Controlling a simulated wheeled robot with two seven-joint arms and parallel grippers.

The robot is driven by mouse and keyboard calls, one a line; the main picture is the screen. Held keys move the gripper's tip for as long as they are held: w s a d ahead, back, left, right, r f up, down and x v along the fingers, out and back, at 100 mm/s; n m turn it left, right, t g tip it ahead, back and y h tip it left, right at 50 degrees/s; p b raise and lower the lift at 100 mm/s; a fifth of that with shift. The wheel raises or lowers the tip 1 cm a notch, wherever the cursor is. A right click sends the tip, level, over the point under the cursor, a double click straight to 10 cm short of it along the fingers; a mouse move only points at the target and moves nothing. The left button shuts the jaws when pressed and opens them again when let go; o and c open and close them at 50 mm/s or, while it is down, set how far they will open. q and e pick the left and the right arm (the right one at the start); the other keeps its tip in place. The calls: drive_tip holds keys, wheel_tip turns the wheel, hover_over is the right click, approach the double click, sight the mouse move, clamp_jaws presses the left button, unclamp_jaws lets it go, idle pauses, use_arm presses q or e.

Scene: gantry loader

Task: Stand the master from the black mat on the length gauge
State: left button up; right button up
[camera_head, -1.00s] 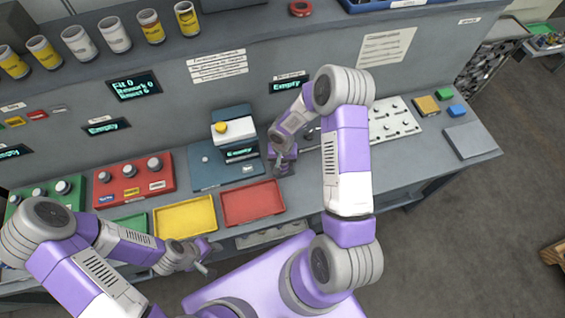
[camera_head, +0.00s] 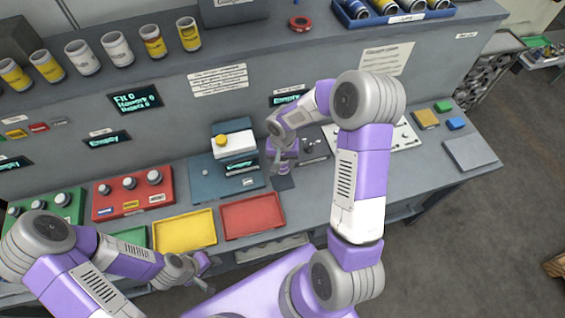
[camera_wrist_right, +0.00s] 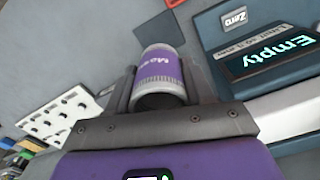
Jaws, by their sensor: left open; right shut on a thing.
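The master (camera_wrist_right: 160,75) is a silver cylinder with a purple printed band. My right gripper (camera_wrist_right: 160,90) is shut on it in the right wrist view. In the head view my right gripper (camera_head: 278,167) is just right of the length gauge and above the small black mat (camera_head: 284,183); the master is hard to make out there. The length gauge (camera_head: 210,180) is a blue-grey device with a yellow-topped white head and a display reading Empty. Its Zero label and display (camera_wrist_right: 280,52) show in the right wrist view. My left gripper (camera_head: 204,264) is open and empty, below the yellow tray.
A yellow tray (camera_head: 184,251) and a red tray (camera_head: 222,230) lie in front of the gauge. A red block with knobs (camera_head: 132,208) stands to the left. A white panel with knobs (camera_head: 404,139) is on the right, behind my right arm.

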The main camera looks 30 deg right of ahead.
drive_tip(key=shift+r+p, duration=1.3)
drive_tip(key=shift+r, duration=0.95)
